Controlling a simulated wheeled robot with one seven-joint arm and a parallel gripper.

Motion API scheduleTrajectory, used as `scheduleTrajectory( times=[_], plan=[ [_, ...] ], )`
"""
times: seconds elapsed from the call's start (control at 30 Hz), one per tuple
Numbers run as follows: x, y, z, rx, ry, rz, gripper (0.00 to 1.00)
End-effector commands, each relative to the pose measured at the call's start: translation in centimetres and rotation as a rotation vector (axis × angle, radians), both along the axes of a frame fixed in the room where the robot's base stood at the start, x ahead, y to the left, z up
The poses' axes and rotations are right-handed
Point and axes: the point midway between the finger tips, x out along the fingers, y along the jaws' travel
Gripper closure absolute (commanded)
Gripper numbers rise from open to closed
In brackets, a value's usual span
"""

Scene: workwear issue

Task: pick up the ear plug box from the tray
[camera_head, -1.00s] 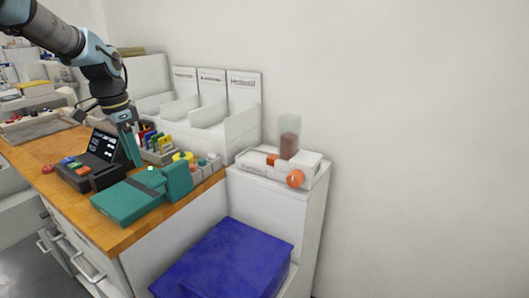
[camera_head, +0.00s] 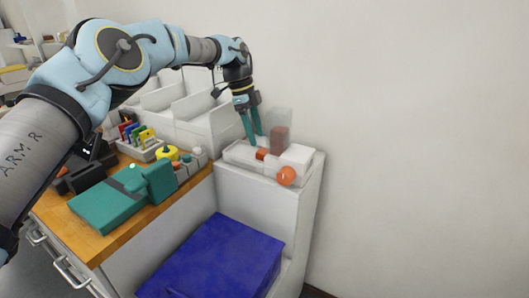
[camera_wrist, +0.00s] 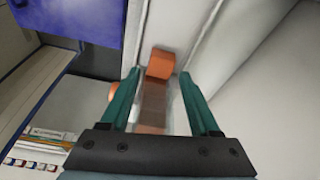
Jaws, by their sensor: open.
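The white tray (camera_head: 238,154) lies on top of a white cabinet by the wall. On it are a small orange block (camera_head: 261,154), a round orange piece (camera_head: 286,176) and a clear container (camera_head: 279,138) with reddish-brown contents. No label shows which is the ear plug box. My gripper (camera_head: 253,137) is open, pointing down over the tray's back left part, near the orange block and container. In the wrist view, the orange block (camera_wrist: 160,64) shows between and just beyond the green fingertips. The clear container (camera_wrist: 153,105) appears between the fingers; no contact is certain.
A blue lid (camera_head: 215,255) covers a low bin in front of the cabinet. A teal case (camera_head: 110,205) and several small items lie on the wooden counter to the left. White upright holders (camera_head: 205,120) stand behind my gripper. The wall is close behind the tray.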

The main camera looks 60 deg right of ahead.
Motion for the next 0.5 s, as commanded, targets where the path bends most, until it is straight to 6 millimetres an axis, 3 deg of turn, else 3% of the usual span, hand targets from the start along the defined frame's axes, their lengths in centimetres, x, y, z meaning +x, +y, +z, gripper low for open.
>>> scheduleTrajectory(
  times=[0.27,0.5],
  plan=[
    [-1.3,-0.3,-1.8,0.004,0.002,0.0,0.38],
    [-2.2,-0.6,-4.8,0.001,0.0,0.002,0.38]
  ],
)
